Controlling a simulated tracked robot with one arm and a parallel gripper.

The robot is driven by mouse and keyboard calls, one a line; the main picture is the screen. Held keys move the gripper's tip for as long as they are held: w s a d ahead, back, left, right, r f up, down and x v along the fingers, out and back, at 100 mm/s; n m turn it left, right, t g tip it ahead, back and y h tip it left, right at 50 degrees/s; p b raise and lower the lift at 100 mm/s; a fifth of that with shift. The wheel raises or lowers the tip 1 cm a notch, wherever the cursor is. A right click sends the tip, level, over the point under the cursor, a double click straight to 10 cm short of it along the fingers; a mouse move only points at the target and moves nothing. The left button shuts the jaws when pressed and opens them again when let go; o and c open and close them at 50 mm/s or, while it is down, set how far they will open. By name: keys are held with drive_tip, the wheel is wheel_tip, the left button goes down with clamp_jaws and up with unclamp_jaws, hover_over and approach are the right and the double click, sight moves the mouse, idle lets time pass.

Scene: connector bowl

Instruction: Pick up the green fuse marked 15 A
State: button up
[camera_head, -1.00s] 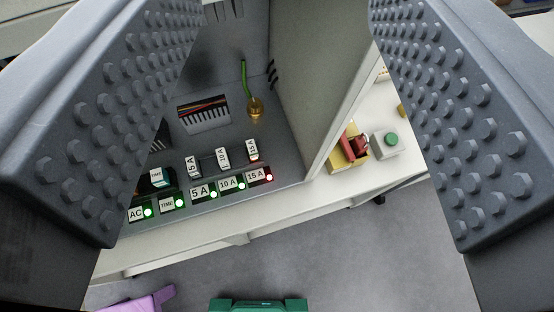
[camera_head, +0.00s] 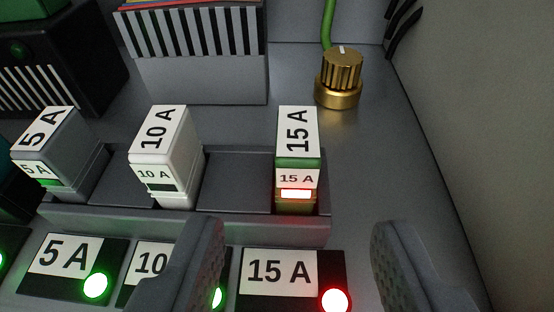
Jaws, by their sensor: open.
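The green fuse marked 15 A (camera_head: 298,160) stands upright in the right end of a grey fuse holder (camera_head: 239,177). It has white 15 A labels on its top and front, a green band between them and a lit red strip low on its front. My gripper (camera_head: 296,240) is open and empty. Its two fingers show at the bottom of the view, one to the left and one to the right of the fuse, nearer the camera and apart from it. The left finger covers part of the 10 A plate.
A white 10 A fuse (camera_head: 166,158) and a grey 5 A fuse (camera_head: 61,154) stand to the left. A brass knob (camera_head: 340,77) is behind the fuse. A cabinet wall (camera_head: 475,120) rises on the right. The 15 A plate (camera_head: 280,274) has a red light (camera_head: 335,300).

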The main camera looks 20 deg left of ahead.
sight(296, 129)
drive_tip(key=x, duration=0.5)
drive_tip(key=shift+w+a+f+b, duration=0.1)
drive_tip(key=shift+w+f+b, duration=0.1)
drive_tip(key=shift+b, duration=0.2)
drive_tip(key=shift+r+b+x, duration=0.2)
drive_tip(key=shift+b+x, duration=0.2)
drive_tip(key=shift+x, duration=0.9)
drive_tip(key=shift+r+b+x, duration=0.2)
drive_tip(key=shift+b+x, duration=0.2)
drive_tip(key=shift+x, duration=0.95)
drive_tip(key=shift+w, duration=0.15)
clamp_jaws()
